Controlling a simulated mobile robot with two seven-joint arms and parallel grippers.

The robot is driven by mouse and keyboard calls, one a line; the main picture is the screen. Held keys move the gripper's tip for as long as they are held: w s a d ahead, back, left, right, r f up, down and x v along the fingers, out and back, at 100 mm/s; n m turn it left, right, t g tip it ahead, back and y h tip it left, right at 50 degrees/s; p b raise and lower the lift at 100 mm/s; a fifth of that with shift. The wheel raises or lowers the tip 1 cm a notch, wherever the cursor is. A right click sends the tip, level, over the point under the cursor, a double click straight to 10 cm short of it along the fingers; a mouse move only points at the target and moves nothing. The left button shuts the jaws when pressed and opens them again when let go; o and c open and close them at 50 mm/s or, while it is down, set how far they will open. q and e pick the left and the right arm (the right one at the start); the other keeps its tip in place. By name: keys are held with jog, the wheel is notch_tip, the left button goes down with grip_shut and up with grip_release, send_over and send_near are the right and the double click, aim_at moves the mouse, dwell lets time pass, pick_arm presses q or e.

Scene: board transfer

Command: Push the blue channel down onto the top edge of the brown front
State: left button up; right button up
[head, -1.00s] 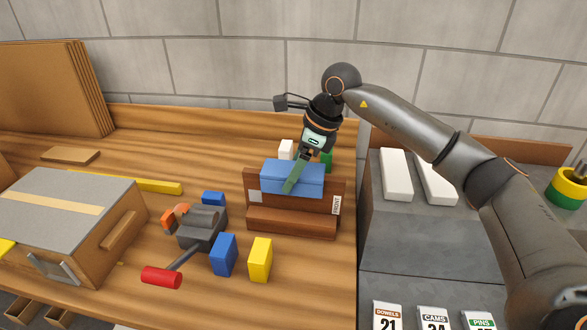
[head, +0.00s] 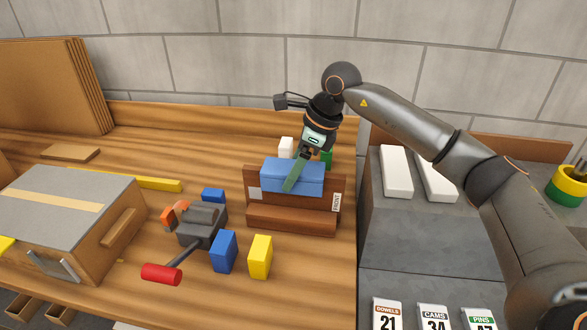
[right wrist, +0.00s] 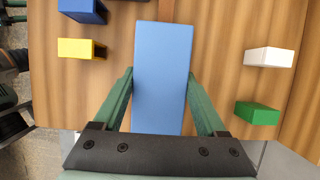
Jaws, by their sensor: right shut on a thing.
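The blue channel (head: 306,181) lies across the middle of the top edge of the brown front (head: 312,200), a dark upright board with a FRONT label at its right end. The front's left and right ends show past the channel. I cannot tell how far down the channel sits. My right gripper (head: 294,174) comes from above and is shut on the channel. In the right wrist view, its green fingers (right wrist: 160,78) lie along both sides of the channel (right wrist: 163,50). The front's edge under the channel is hidden. My left gripper is not in view.
A brown ledge (head: 290,222) runs along the front's foot. White (head: 286,148) and green (head: 327,158) blocks stand behind. Blue (head: 223,253) and yellow (head: 260,257) blocks and a grey vise (head: 202,227) with a red handle stand nearer. A grey-topped box (head: 65,205) is left.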

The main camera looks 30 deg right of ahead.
jog(key=o, duration=1.2)
jog(key=shift+o, duration=0.2)
jog(key=v, duration=1.2)
jog(key=shift+r, duration=0.2)
jog(key=shift+d, duration=0.1)
jog(key=shift+s, duration=0.1)
